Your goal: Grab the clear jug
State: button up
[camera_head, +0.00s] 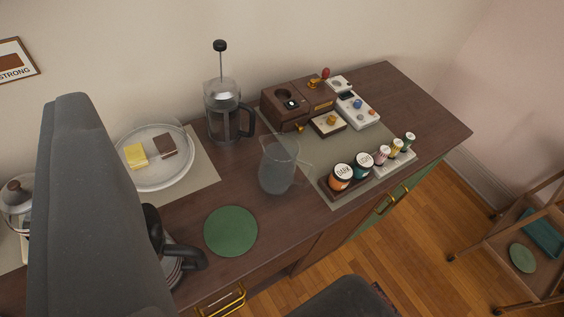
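The clear jug (278,168) stands upright on the dark wooden sideboard, near the middle of the picture. It is see-through and looks empty, with its handle on the right side. It stands between the French press and the green round mat. A large dark grey part of mine fills the left side and hides some of the sideboard. I cannot make out two fingertips of my gripper, and nothing of mine touches the jug.
A French press (222,112) stands close behind the jug. A coffee set (298,102) and jars (341,177) are to its right. A green mat (231,231) lies in front, left. A plate (180,178) and black-handled kettle (185,258) are left. A trolley (530,240) stands right.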

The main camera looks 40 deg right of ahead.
aim_at(277, 170)
jog(key=z, duration=1.35)
jog(key=k, duration=1)
jog(key=u, duration=0.7)
jog(key=i, duration=1)
